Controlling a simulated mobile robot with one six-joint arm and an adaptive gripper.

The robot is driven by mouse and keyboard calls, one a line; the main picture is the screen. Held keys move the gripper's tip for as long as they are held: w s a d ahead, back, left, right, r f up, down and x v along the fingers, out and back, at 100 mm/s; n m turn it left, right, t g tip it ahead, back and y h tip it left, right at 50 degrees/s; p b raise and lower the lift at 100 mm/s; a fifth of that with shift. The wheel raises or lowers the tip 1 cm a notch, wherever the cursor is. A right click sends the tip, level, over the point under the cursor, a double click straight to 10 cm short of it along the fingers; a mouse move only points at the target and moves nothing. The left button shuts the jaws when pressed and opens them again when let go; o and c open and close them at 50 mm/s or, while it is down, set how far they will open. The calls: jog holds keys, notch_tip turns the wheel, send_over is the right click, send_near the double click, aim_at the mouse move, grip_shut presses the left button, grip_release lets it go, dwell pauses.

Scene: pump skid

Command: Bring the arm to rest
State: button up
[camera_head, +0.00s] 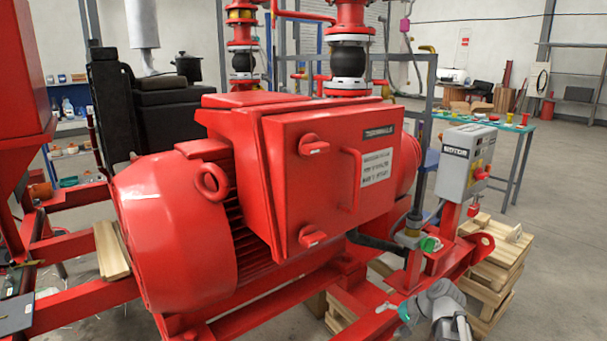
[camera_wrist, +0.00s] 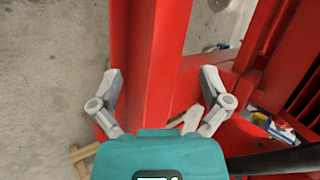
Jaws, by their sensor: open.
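My gripper (camera_wrist: 160,74) is open in the wrist view, its two grey fingers spread apart with nothing held between them. A red steel beam (camera_wrist: 160,35) of the skid lies beyond the fingers and fills the gap between them. I cannot tell how far it is from the fingertips. In the head view my gripper (camera_head: 388,308) is small and low at the right of centre, over the red skid frame, with my grey arm beside it. Its fingers are hard to make out there.
The large red motor (camera_head: 175,225) with its red terminal box (camera_head: 325,170) stands left of my arm. A grey control box (camera_head: 466,160) on a post stands above and behind it. Stacked wooden pallets (camera_head: 495,265) lie to the right. Open floor (camera_head: 560,240) extends farther right.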

jog(key=s+a+f+n+g+h, duration=0.4)
jog(key=s+a+n+h, duration=0.25)
jog(key=s, duration=0.45)
notch_tip(320, 180, up, 32)
jog(key=p, duration=3.3)
jog(key=shift+w+d+h, duration=0.15)
jog(key=shift+w+h, duration=0.1)
jog(key=shift+h, duration=0.2)
jog(key=shift+n, duration=0.25)
